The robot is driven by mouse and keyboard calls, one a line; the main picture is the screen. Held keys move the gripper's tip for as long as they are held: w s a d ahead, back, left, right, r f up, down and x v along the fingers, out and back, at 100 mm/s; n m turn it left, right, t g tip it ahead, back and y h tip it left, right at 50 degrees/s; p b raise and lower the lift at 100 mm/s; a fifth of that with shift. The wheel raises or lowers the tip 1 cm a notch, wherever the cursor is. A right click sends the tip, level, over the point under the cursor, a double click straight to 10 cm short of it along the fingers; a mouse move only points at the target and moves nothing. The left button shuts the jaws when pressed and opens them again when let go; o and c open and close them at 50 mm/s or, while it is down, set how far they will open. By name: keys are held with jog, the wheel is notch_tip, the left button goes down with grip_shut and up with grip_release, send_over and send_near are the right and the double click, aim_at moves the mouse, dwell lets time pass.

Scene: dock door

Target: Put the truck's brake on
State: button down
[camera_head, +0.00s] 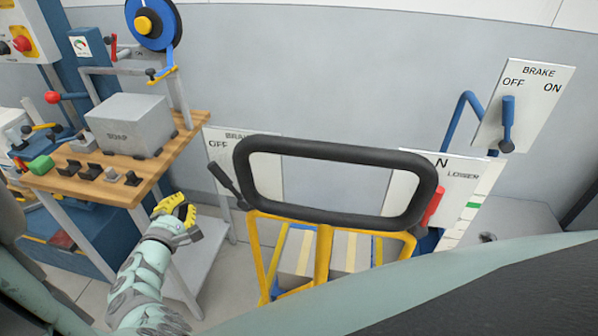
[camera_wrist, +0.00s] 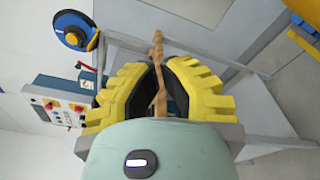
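The truck (camera_head: 322,262) has a yellow frame and a black loop handle (camera_head: 340,150). Left of the handle, a dark lever (camera_head: 224,180) slants up-left in front of a white plate (camera_head: 216,152) marked BRAKE and OFF; the handle hides the plate's right part. Another plate (camera_head: 540,85), marked BRAKE, OFF and ON, stands at the upper right with a blue-grey lever (camera_head: 508,122) under OFF. My gripper (camera_head: 186,212) is left of the truck, below the dark lever and apart from it. In the wrist view its yellow fingers (camera_wrist: 162,65) have a gap between them and hold nothing.
A red lever (camera_head: 432,207) and a plate marked N and LOWER (camera_head: 462,174) are right of the handle. Floor shows between bench and truck.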

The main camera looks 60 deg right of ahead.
aim_at(228, 184)
jog(key=shift+s, duration=0.1)
dwell(0.3)
jog(key=b+x, duration=0.4)
jog(key=x, duration=0.6)
jog(key=shift+s+d+r+p, duration=0.1)
jog(key=shift+s+r+p, duration=0.25)
jog(key=shift+s+p, duration=0.3)
jog(key=shift+s+d+r+p, duration=0.15)
jog(key=shift+s+r+p, duration=0.15)
jog(key=shift+s+p, duration=0.4)
jog(key=shift+s+d+r+p, duration=0.1)
jog(key=shift+s+r+p, duration=0.35)
jog(key=shift+p, duration=0.35)
jog(key=shift+s, duration=0.1)
jog(key=shift+s+d+r+m, duration=0.1)
jog(key=shift+s+r+m, duration=0.05)
jog(key=shift+m, duration=0.15)
